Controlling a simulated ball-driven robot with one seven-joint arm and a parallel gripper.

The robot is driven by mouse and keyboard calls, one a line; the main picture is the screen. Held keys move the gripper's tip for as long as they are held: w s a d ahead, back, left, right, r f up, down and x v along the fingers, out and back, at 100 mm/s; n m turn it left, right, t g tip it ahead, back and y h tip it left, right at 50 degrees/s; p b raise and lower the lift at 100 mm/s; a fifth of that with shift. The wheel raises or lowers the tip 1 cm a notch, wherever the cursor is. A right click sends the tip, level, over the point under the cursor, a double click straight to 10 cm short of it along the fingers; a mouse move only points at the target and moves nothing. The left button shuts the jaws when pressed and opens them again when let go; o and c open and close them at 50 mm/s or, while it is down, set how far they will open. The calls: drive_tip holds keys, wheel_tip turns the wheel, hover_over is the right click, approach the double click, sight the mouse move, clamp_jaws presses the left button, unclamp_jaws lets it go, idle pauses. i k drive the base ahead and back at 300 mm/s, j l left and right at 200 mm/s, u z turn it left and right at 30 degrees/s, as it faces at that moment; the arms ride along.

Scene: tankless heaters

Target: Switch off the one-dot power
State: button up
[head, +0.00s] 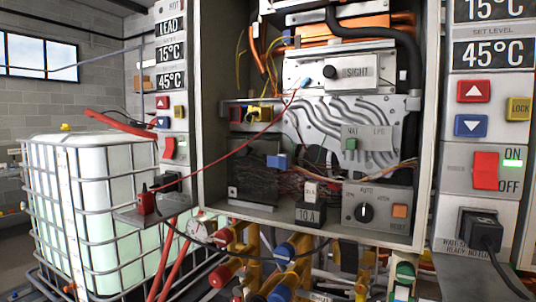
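A red rocker switch (486,171) sits on the right grey panel, beside ON and OFF lettering. A small green light (512,163) glows by its ON mark. I cannot make out a one-dot mark on either panel, so I cannot tell which switch is the one-dot power. My gripper is not in view.
An open heater cabinet (433,120) with wires and a black knob (365,212) stands between the panels. A black plug (480,228) with a cable is below the right switch. Coloured pipes (285,252) run beneath. A caged white tank (100,195) stands left.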

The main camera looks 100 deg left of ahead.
sight(169, 152)
drive_tip(key=l+u, duration=0.1)
drive_tip(key=u, duration=2.4)
drive_tip(key=j, duration=0.1)
